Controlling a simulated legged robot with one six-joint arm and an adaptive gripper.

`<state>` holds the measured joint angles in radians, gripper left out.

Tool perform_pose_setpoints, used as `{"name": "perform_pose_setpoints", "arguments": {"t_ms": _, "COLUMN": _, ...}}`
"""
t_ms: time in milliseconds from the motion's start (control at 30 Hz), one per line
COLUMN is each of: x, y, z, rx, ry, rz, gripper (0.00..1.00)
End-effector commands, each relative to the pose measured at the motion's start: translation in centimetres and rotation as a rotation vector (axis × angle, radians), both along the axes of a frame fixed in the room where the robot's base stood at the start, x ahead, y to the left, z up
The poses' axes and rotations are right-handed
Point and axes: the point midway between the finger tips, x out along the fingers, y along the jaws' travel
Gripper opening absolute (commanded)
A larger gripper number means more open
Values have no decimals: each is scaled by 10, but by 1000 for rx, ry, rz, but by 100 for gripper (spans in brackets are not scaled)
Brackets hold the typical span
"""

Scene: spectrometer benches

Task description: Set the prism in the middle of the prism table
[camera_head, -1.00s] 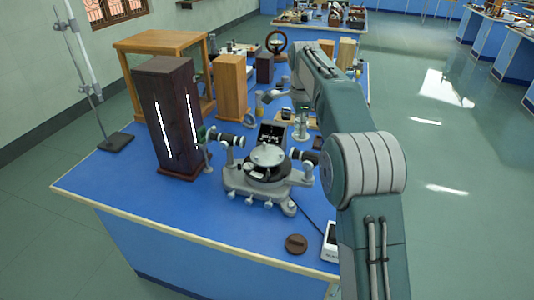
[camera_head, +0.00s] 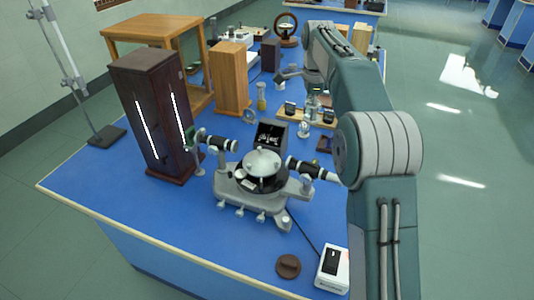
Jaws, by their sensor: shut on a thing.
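The prism table is the round grey disc (camera_head: 263,161) on top of the spectrometer (camera_head: 262,185), in the middle of the blue bench; no prism can be made out on it. Black tubes reach out from the spectrometer on both sides. My gripper (camera_head: 282,77) is small in the view, beyond the spectrometer and above the far part of the bench. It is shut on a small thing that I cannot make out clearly. I cannot tell whether that thing is the prism. My arm runs down the right side and hides part of the bench.
A tall dark wooden lamp housing (camera_head: 150,115) with lit slits stands left of the spectrometer. A lighter wooden block (camera_head: 230,78), a yellow bottle (camera_head: 261,97) and a rack of small items stand behind. A brown disc (camera_head: 288,266) and a white box (camera_head: 333,268) lie in front.

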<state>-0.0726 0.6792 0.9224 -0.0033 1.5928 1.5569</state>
Motion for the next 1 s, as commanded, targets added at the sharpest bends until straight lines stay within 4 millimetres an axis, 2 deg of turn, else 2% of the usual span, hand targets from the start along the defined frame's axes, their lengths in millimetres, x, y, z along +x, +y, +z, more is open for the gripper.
{"name": "perform_pose_setpoints", "arguments": {"t_ms": 100, "x": -7, "y": 28, "z": -11, "rx": -1, "ry": 3, "rz": 8, "gripper": 13}}
{"name": "perform_pose_setpoints", "arguments": {"t_ms": 400, "x": -23, "y": 83, "z": -41, "rx": 2, "ry": 5, "rz": 6, "gripper": 13}}
{"name": "perform_pose_setpoints", "arguments": {"t_ms": 533, "x": -27, "y": 98, "z": -62, "rx": 3, "ry": 5, "rz": 4, "gripper": 13}}
{"name": "perform_pose_setpoints", "arguments": {"t_ms": 767, "x": -31, "y": 116, "z": -81, "rx": 1, "ry": 4, "rz": 4, "gripper": 13}}
{"name": "perform_pose_setpoints", "arguments": {"t_ms": 900, "x": -35, "y": 130, "z": -101, "rx": 1, "ry": 5, "rz": 3, "gripper": 13}}
{"name": "perform_pose_setpoints", "arguments": {"t_ms": 1000, "x": -35, "y": 128, "z": -118, "rx": 1, "ry": 5, "rz": 1, "gripper": 13}}
